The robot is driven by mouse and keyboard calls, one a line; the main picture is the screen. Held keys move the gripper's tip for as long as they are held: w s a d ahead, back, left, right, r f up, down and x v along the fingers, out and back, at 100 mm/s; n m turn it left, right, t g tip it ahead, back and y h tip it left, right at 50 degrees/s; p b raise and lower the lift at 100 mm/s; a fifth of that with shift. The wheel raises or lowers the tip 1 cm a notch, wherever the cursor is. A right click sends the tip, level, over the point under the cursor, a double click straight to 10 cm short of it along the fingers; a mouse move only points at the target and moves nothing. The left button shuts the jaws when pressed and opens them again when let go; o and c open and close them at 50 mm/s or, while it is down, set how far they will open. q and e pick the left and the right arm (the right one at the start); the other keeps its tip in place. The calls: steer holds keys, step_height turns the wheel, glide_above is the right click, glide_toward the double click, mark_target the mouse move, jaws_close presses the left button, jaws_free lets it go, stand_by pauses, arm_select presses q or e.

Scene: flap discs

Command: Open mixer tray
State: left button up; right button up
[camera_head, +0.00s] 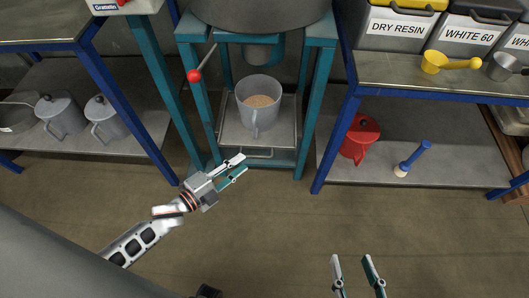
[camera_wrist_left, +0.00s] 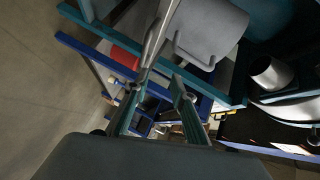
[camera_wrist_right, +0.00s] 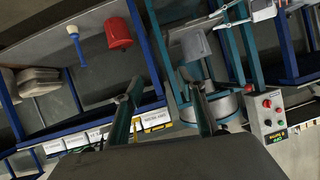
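The mixer (camera_head: 262,12) is a big grey drum on a teal frame. Its tray (camera_head: 285,138) is a flat grey plate low between the teal legs, with a thin bar handle (camera_head: 255,154) along its front. A grey jug (camera_head: 251,119) with beige grains stands on the tray and also shows in the left wrist view (camera_wrist_left: 215,28). My left gripper (camera_head: 240,167) is open, just in front and left of the handle. In the left wrist view its parted fingers (camera_wrist_left: 157,88) point towards the frame. My right gripper (camera_head: 356,260) is open and empty, low over the floor.
A lever with a red knob (camera_head: 195,76) juts from the mixer's left. The left shelf (camera_head: 125,148) holds grey jugs. The right shelf (camera_head: 335,174) holds a red jug (camera_head: 359,139) and a blue-handled brush (camera_head: 412,158). The floor (camera_head: 270,225) in front is clear.

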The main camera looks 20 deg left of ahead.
arm_select(q)
steer(key=m, duration=0.1)
glide_toward(257, 156)
steer(key=shift+m+h, duration=0.5)
steer(key=shift+m, duration=0.2)
steer(key=shift+a+f+b+x, duration=0.15)
steer(key=shift+b+x, duration=0.35)
steer(key=shift+x, duration=1.2)
steer(key=shift+a+f+b+x, duration=0.15)
steer(key=shift+b+x, duration=0.4)
steer(key=shift+x, duration=1.15)
steer(key=shift+f+b+x, duration=0.2)
steer(key=shift+b+x, duration=0.3)
steer(key=shift+x, duration=1.2)
arm_select(e)
steer(key=shift+s+a+f+m, duration=0.3)
steer(key=shift+a+f+m, duration=0.1)
steer(key=shift+a+m, duration=0.15)
steer(key=shift+s+a+f+m, duration=0.25)
steer(key=shift+a+f+m, duration=0.1)
steer(key=shift+a+m, duration=0.2)
arm_select(q)
steer(key=shift+w, duration=0.1)
jaws_close()
